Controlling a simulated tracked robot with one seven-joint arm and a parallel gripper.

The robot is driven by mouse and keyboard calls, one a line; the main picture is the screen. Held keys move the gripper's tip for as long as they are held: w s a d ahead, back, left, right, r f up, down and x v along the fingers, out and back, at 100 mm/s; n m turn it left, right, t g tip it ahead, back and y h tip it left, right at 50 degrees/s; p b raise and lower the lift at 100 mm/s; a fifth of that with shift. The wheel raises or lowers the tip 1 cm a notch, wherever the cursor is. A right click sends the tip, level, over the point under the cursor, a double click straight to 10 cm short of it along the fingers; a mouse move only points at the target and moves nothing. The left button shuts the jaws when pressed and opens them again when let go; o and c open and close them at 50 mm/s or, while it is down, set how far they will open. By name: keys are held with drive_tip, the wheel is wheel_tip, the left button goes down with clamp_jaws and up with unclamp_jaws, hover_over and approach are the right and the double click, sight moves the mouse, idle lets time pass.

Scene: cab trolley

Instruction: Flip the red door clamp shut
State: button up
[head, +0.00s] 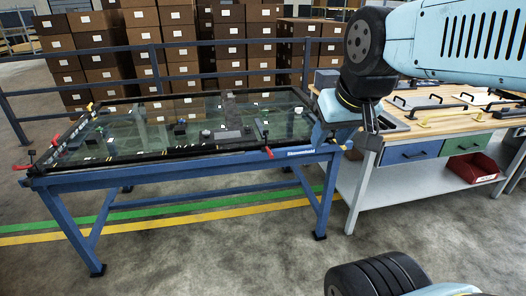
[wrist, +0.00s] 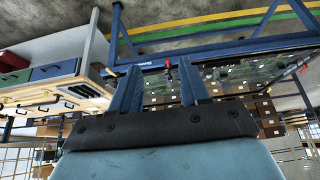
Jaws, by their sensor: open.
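The blue trolley (head: 170,174) carries a glass panel in a black frame (head: 110,163). A small red clamp (head: 269,153) sits on the front edge of the frame, near its right end. In the wrist view, a red clamp (wrist: 168,73) shows between and beyond my fingertips, apart from them. Another red clamp (head: 29,155) stands at the front left corner. My gripper (head: 340,138) is at the right end of the trolley, right of the near red clamp. In the wrist view my gripper (wrist: 160,75) is open and empty.
A workbench (head: 345,170) with black and yellow handles on top, drawers and a red bin (head: 471,168) stands close on the right. A blue railing (head: 152,52) and stacked boxes (head: 180,30) are behind the trolley. The floor in front is clear.

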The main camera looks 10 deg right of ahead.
sight(271, 155)
drive_tip(key=shift+d, duration=0.15)
drive_tip(key=shift+w, duration=0.15)
drive_tip(key=w+f+t, duration=0.2)
drive_tip(key=w+f, duration=0.3)
drive_tip(key=w, duration=0.5)
drive_tip(key=w+f+t, duration=0.2)
drive_tip(key=w+f, duration=0.2)
drive_tip(key=w, duration=0.6)
drive_tip(key=w+f+t, duration=0.2)
drive_tip(key=w+f, duration=0.3)
drive_tip(key=w, duration=0.5)
drive_tip(key=w+f+t, duration=0.3)
drive_tip(key=w+f, duration=0.3)
drive_tip(key=f, duration=0.4)
wheel_tip(271, 155, down, 11)
drive_tip(key=s+m+t, duration=0.2)
drive_tip(key=m+t, duration=0.1)
drive_tip(key=w, duration=1.3)
drive_tip(key=shift+w+d+f, duration=0.2)
drive_tip(key=shift+w, duration=0.15)
drive_tip(key=shift+c, duration=0.4)
